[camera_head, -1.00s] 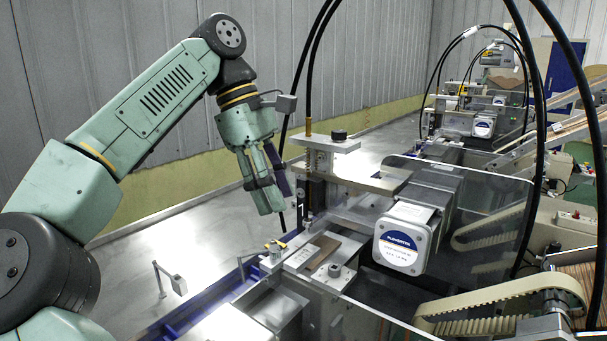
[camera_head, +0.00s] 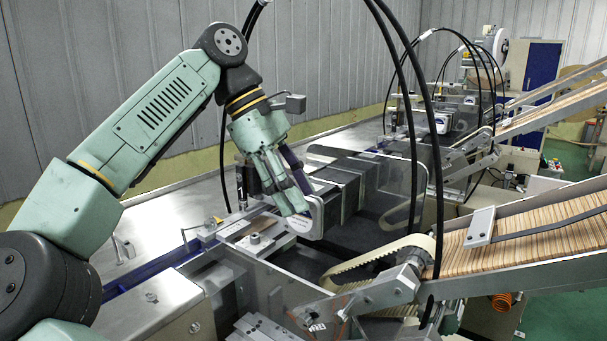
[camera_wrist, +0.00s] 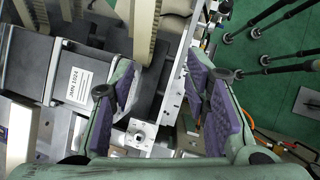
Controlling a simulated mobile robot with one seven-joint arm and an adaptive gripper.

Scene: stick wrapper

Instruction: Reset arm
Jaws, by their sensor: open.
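My gripper (camera_head: 292,186) hangs from my bent green arm (camera_head: 165,100) in front of the wrapping machine's motor housing (camera_head: 345,185) in the head view. In the wrist view my gripper (camera_wrist: 168,95) shows two purple-padded fingers spread apart with nothing between them. Below and between them lie metal parts of the machine. The gripper covers part of the white round-labelled motor face in the head view.
A clear guard panel (camera_head: 400,195) stands right of my gripper. Black hoses (camera_head: 437,150) arch over the machine. A conveyor of wooden sticks (camera_head: 530,240) slopes up at the right. The grey tabletop (camera_head: 180,208) behind is mostly clear.

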